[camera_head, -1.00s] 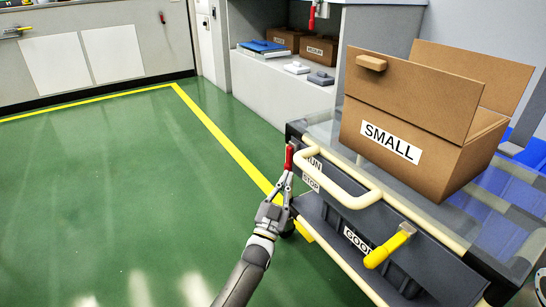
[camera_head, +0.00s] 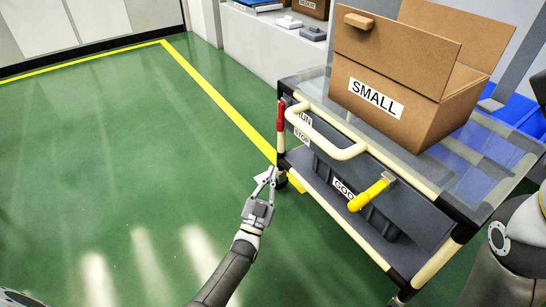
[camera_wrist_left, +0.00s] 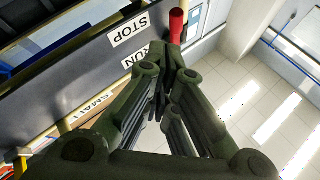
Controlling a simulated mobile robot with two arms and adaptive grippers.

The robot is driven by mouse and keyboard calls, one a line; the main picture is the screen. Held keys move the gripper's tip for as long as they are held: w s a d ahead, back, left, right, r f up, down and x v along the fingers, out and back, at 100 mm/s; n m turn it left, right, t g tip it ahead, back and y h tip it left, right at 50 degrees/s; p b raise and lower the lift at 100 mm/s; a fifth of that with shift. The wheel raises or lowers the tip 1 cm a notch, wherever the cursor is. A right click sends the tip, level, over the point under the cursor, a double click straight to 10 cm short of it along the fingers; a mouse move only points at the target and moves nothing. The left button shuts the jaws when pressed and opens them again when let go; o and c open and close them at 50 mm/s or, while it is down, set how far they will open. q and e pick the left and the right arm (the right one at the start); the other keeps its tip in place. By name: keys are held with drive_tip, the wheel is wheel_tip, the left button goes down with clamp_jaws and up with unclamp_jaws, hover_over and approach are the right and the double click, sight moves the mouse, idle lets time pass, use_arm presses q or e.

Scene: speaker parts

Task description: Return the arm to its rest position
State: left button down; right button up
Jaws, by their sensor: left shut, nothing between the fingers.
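My left gripper (camera_head: 268,180) is shut and empty, above the green floor at the near left corner of the cart. The red lever (camera_head: 281,115) stands upright on the cart's corner by the RUN and STOP labels, above and apart from the fingertips in the head view. In the left wrist view the closed fingers (camera_wrist_left: 172,62) point toward the red lever (camera_wrist_left: 177,24), with the STOP label (camera_wrist_left: 129,30) beside them. My right gripper is not in view.
The cart (camera_head: 352,150) carries an open cardboard box (camera_head: 405,75) marked SMALL. A cream handle (camera_head: 330,150) and a yellow handle (camera_head: 370,194) stick out from its front. The green floor (camera_head: 110,170) to the left is clear.

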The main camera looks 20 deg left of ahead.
use_arm(q)
drive_tip(key=shift+s+f, duration=0.35)
drive_tip(key=shift+s, duration=0.05)
